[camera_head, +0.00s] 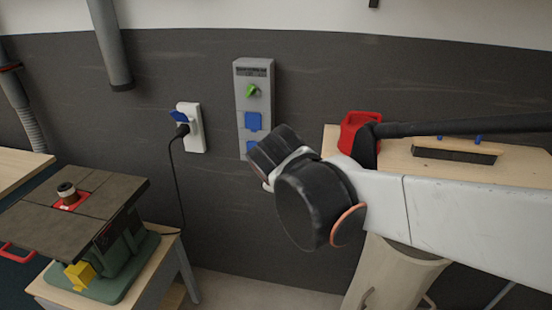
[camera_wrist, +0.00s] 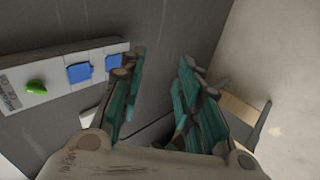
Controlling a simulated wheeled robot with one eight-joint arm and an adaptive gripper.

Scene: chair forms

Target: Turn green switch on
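The green switch (camera_head: 251,90) is a small knob near the top of a grey wall panel (camera_head: 241,107), above blue socket covers. In the wrist view the green switch (camera_wrist: 36,87) shows at the left on the same panel (camera_wrist: 20,101). My gripper (camera_wrist: 163,65) has its two teal-lined fingers spread apart with nothing between them. The fingers are to the right of the switch, near the panel's blue-cover end, and apart from the switch. In the head view my arm hides the gripper's fingers and part of the panel's lower end.
Blue covers (camera_head: 253,121) sit below the switch. A white socket with a plug (camera_head: 191,127) and hanging cable is left of the panel. A machine (camera_head: 92,221) stands on a bench at lower left. A red container (camera_head: 356,127) and a brush (camera_head: 456,153) rest on the right worktop.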

